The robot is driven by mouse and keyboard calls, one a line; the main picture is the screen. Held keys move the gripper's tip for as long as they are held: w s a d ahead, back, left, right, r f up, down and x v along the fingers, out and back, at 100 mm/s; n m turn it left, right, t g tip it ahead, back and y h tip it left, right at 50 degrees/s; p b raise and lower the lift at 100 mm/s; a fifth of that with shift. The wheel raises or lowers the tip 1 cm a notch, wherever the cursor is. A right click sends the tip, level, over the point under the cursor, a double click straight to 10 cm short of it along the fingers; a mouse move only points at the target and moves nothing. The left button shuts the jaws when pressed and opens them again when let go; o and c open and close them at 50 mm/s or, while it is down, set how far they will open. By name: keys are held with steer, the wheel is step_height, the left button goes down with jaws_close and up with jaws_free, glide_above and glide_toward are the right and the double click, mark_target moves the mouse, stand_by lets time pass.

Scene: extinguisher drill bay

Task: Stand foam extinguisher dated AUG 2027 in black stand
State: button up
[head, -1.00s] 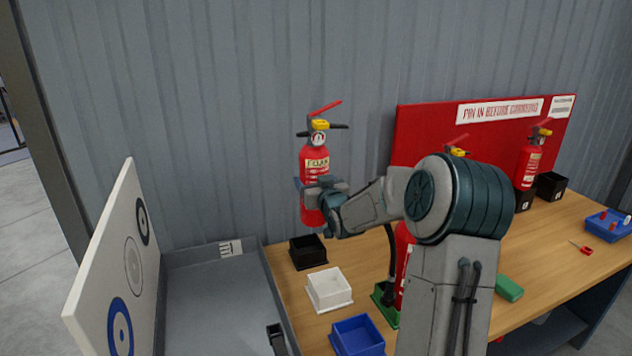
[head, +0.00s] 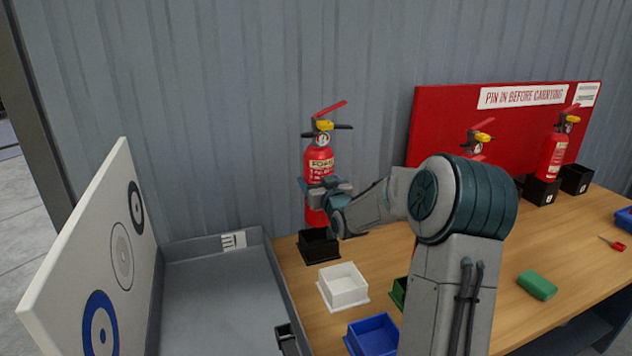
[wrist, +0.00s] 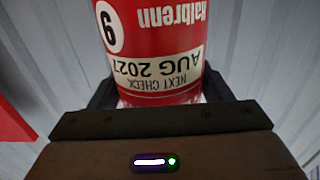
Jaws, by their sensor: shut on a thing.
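A red extinguisher (head: 318,164) with a yellow tag and black-and-red handle is upright in my gripper (head: 326,188). My gripper is shut around its lower body. Its front label seems to read FOAM in the head view. In the wrist view its label (wrist: 157,75) appears upside down and reads NEXT CHECK AUG 2027, with a 9 in a circle. The black stand (head: 319,246), an open square box, is on the bench's left end. The extinguisher's base is close above the stand's back part; whether they touch I cannot tell.
A white stand (head: 343,287), a blue stand (head: 373,336) and a partly hidden green stand (head: 399,291) are nearby. A grey tray (head: 212,300) borders the bench at left. Extinguishers (head: 552,156) stand at right before the red board (head: 432,130). A green block (head: 537,285) lies right.

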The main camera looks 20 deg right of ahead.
steer(key=shift+f+b, duration=1)
steer(key=shift+f, duration=0.95)
steer(key=shift+s+r+b, duration=0.1)
steer(key=shift+r+b, duration=0.05)
steer(key=shift+b, duration=0.4)
steer(key=shift+f+b, duration=2.2)
steer(key=shift+b, duration=0.1)
stand_by(1.7)
steer(key=shift+f, duration=0.2)
